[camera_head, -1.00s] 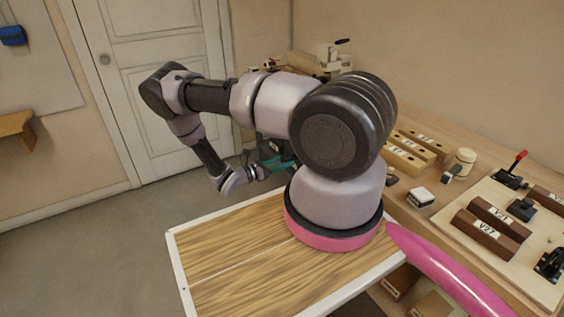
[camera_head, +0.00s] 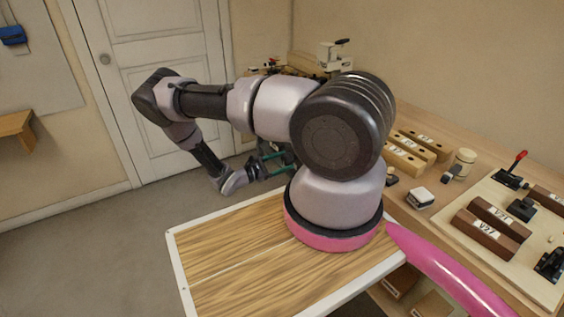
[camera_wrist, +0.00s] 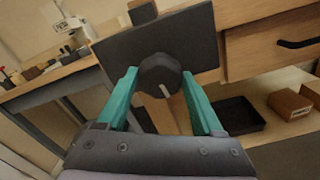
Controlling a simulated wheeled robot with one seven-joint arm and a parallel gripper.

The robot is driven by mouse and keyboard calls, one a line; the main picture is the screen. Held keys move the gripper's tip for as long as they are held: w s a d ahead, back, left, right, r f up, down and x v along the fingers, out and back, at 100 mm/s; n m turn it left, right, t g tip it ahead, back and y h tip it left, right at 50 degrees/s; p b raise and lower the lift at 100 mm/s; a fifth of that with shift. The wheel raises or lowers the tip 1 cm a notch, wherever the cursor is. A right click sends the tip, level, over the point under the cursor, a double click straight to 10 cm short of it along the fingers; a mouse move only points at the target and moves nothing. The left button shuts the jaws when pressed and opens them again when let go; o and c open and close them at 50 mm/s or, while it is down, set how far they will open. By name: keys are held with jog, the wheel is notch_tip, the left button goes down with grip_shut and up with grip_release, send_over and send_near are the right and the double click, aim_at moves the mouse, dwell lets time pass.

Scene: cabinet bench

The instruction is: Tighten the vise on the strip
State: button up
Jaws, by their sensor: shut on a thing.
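The vise shows in the wrist view as a dark plate (camera_wrist: 205,45) at the bench front, with a round dark knob (camera_wrist: 158,74) bearing a white mark line. My gripper (camera_wrist: 160,83) has its two green fingers on either side of the knob, shut on it. In the head view my gripper (camera_head: 275,163) is partly hidden behind my own arm, and the vise cannot be made out there. A small dark block (camera_wrist: 143,12) rises above the plate. I cannot make out the strip in either view.
Wooden drawers (camera_wrist: 275,50) lie right of the vise, above a low shelf with a black tray (camera_wrist: 238,116) and a brown block (camera_wrist: 291,104). In the head view the bench holds labelled wooden blocks (camera_head: 404,160) and a board with clamps (camera_head: 480,195). Open floor (camera_head: 100,240) lies left.

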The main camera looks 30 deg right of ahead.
jog(key=shift+m, duration=0.6)
jog(key=m, duration=0.4)
jog(key=o, duration=1.2)
jog(key=shift+c, duration=0.2)
jog(key=a, duration=0.7)
jog(key=shift+s, duration=0.1)
